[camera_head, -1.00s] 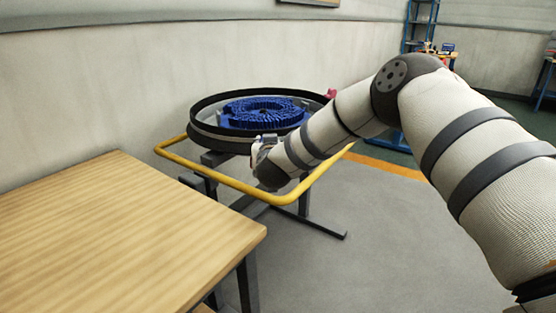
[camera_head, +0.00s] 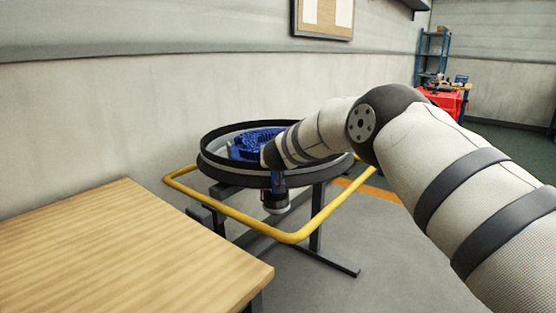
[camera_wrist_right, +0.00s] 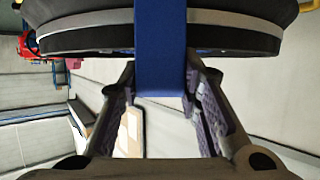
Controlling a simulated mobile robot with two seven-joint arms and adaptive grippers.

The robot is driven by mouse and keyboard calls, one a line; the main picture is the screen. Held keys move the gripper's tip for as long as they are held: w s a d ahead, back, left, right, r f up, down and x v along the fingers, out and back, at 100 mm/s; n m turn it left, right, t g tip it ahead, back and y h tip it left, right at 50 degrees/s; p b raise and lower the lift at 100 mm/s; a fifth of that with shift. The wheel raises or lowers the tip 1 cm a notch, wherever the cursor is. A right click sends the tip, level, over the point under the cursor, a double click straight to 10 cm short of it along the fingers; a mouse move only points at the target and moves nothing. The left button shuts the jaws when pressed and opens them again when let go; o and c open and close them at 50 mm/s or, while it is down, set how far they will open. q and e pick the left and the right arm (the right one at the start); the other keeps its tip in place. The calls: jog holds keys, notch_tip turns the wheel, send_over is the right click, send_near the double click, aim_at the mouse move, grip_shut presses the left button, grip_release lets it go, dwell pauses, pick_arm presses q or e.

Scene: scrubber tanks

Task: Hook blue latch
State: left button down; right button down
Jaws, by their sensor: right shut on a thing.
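In the right wrist view, the blue latch (camera_wrist_right: 160,45) is a broad flat strip running down over the tank's dark rim. My right gripper (camera_wrist_right: 160,82) is shut on it, one finger on each side. In the head view, the scrubber tank (camera_head: 214,171) is a round, black-rimmed tub with blue bristles (camera_head: 248,146) inside. My right arm reaches across its near right side. The right fingers are hidden there. My left gripper is out of view.
A yellow rail (camera_head: 240,216) surrounds the tank stand. A wooden table (camera_head: 120,255) fills the near left. A wall stands close behind the tank. A blue rack (camera_head: 421,55) and a red cart (camera_head: 448,104) are far right. Grey floor is clear at front right.

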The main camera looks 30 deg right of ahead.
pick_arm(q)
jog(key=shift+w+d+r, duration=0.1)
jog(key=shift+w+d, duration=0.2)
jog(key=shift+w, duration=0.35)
pick_arm(e)
jog(key=shift+w+d+r, duration=0.35)
jog(key=shift+w+r, duration=0.2)
jog(key=shift+r, duration=0.05)
jog(key=c, duration=1.3)
grip_release()
jog(key=shift+o, duration=0.7)
jog(key=shift+f, duration=0.3)
jog(key=shift+s+a, duration=0.1)
jog(key=v, duration=1.2)
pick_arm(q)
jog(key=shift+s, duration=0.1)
pick_arm(e)
jog(key=shift+f, duration=0.1)
